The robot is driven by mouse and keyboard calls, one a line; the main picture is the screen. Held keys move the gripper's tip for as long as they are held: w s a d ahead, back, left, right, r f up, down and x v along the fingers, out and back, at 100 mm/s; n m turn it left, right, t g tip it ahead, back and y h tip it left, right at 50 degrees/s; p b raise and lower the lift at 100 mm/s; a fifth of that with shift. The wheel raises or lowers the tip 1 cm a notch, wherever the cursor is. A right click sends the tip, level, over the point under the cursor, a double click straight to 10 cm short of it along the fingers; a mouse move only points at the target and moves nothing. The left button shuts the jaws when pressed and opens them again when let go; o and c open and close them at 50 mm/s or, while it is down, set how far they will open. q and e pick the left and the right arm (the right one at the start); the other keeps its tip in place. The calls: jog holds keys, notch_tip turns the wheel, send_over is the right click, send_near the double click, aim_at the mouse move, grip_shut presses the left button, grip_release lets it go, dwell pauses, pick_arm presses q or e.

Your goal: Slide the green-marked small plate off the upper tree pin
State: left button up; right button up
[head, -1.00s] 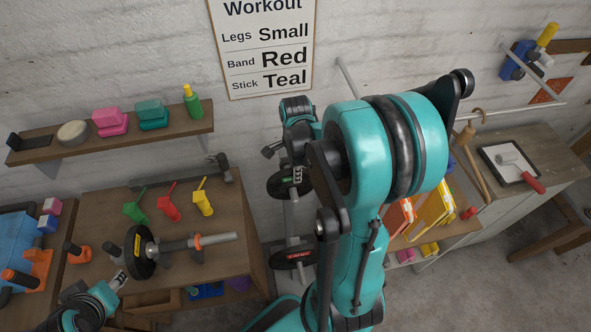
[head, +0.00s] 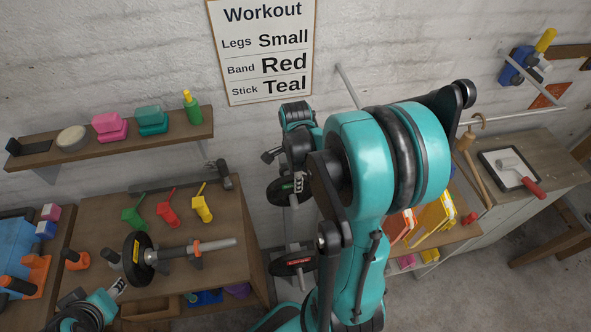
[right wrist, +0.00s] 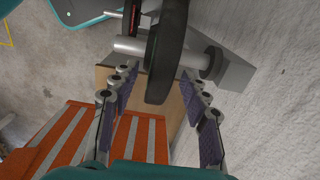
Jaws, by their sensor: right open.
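The small plate (head: 281,191), black with a green mark, hangs on the upper pin of the weight tree against the wall. My right gripper (right wrist: 158,78) is open. In the right wrist view the dark rim of a plate (right wrist: 165,65) stands edge-on between its two fingers, apart from both pads. The plate is on a grey horizontal pin (right wrist: 128,45). In the head view my right arm hides much of the tree. My left gripper (head: 97,292) is at the lower left, partly cut off; its jaws are unclear.
A lower plate (head: 293,262) with a red mark hangs below on the tree. A wooden table (head: 105,205) on the left bears a loaded bar and coloured clips. An orange striped surface (right wrist: 70,140) shows in the right wrist view. A workout sign (head: 263,50) hangs above.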

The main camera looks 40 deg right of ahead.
notch_tip(320, 180, up, 12)
jog(key=shift+f, duration=0.15)
pick_arm(q)
jog(key=shift+s, duration=0.1)
dwell(0.3)
